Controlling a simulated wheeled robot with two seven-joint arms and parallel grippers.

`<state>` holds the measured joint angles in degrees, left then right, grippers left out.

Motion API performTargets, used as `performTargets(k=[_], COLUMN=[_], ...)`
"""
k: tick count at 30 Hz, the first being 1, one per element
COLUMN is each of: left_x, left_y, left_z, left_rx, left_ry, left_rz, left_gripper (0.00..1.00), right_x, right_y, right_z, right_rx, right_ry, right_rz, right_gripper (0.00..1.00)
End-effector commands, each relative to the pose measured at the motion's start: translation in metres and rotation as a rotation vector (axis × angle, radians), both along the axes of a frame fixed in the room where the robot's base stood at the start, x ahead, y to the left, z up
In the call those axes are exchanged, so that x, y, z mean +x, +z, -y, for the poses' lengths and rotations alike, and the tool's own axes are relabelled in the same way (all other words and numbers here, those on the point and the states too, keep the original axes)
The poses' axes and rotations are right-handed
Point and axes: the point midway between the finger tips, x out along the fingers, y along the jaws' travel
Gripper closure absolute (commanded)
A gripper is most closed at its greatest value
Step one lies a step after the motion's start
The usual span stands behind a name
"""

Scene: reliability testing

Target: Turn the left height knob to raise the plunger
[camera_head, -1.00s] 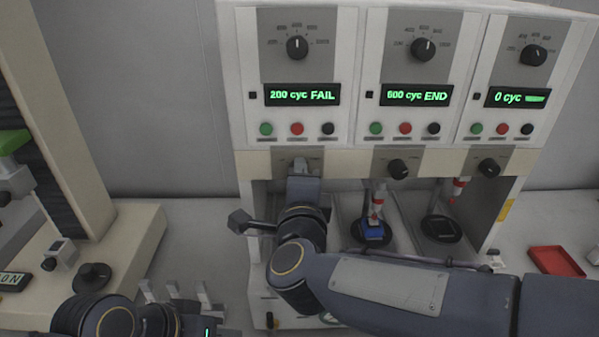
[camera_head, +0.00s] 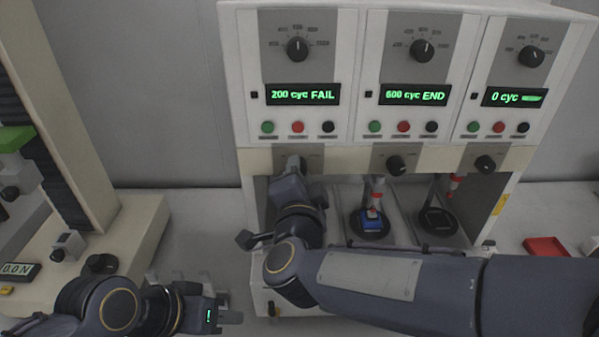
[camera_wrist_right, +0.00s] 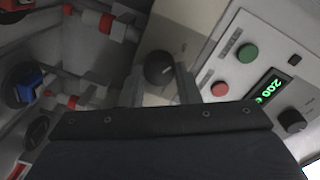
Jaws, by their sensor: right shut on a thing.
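The left height knob (camera_wrist_right: 160,68) is dark and round, on a grey plate. In the right wrist view it sits between the two fingers of my right gripper (camera_wrist_right: 160,88), which is shut on it. In the head view my right gripper (camera_head: 290,166) covers this knob, below the display reading 200 cyc FAIL. The left plunger (camera_wrist_right: 98,24), red and white, shows at the upper left of the right wrist view; my arm hides it in the head view. My left gripper (camera_head: 228,308) is low in the head view, away from the machine; its jaw opening is unclear.
The middle knob (camera_head: 396,166) and right knob (camera_head: 485,164) are clear of my grippers. A blue piece (camera_head: 372,221) lies under the middle plunger. My right forearm crosses in front of the lower bays. A force tester (camera_head: 128,232) stands left, a red tray (camera_head: 546,247) right.

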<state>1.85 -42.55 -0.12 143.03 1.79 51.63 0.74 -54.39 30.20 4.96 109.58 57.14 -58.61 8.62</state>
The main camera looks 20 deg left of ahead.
Motion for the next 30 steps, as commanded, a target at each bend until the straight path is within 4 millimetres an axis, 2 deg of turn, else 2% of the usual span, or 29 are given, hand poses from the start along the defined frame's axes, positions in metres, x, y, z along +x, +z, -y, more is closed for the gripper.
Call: performTargets(k=[11,12,16,25,30], left_x=[0.000,0.000,0.000,0.000,0.000], left_y=[0.000,0.000,0.000,-0.001,-0.007], left_z=[0.000,0.000,0.000,0.000,0.000], left_rx=[0.000,0.000,0.000,0.000,0.000], left_ry=[0.000,0.000,0.000,0.000,0.000], left_rz=[0.000,0.000,0.000,0.000,0.000], left_gripper=[0.64,0.64,0.64,0.64,0.64], right_x=[-0.001,-0.001,0.000,-0.001,-0.020], right_y=[-0.002,-0.002,-0.001,-0.001,-0.001], right_z=[-0.001,-0.001,0.000,0.000,0.005], right_rx=[-0.006,-0.006,-0.004,-0.003,-0.001], right_ry=[0.002,0.002,0.002,0.001,0.002], right_rz=[-0.002,-0.002,-0.001,0.000,0.002], right_gripper=[0.93,0.67,0.50,0.49,0.49])
